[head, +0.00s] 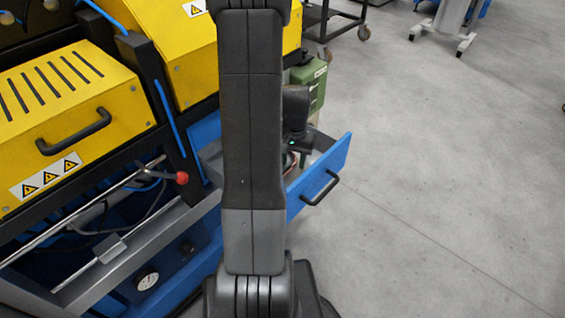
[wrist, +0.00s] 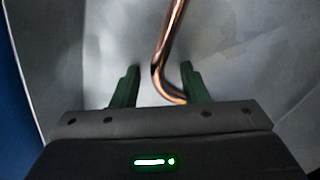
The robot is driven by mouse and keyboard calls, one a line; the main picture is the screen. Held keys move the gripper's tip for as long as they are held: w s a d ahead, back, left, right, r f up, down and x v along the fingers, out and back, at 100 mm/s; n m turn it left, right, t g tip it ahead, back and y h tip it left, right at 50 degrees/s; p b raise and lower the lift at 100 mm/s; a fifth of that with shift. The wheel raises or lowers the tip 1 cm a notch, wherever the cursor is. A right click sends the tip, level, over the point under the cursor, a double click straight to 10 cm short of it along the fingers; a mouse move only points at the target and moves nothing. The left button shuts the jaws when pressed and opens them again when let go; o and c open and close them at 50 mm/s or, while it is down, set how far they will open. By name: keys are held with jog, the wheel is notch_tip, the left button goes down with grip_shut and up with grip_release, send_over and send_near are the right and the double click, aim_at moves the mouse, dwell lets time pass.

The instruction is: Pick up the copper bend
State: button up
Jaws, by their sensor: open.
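The copper bend (wrist: 168,45) shows in the wrist view as a shiny tube that runs down from the top edge and curves to the right at its lower end. My gripper (wrist: 162,75) is open, with one green finger on each side of the tube's lower part. The bend's lower end lies close to the right finger; I cannot tell whether they touch. In the head view, a small reddish piece of the bend (head: 291,162) shows inside the open blue drawer. My arm hides most of it there.
The blue drawer (head: 325,168) stands open, with a black handle (head: 320,189) on its front. A machine with yellow covers (head: 65,110) and a red-knobbed lever (head: 182,178) stands at the left. A green box (head: 309,85) is behind the drawer.

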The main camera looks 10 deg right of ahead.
grip_shut()
jog(key=shift+r, duration=0.15)
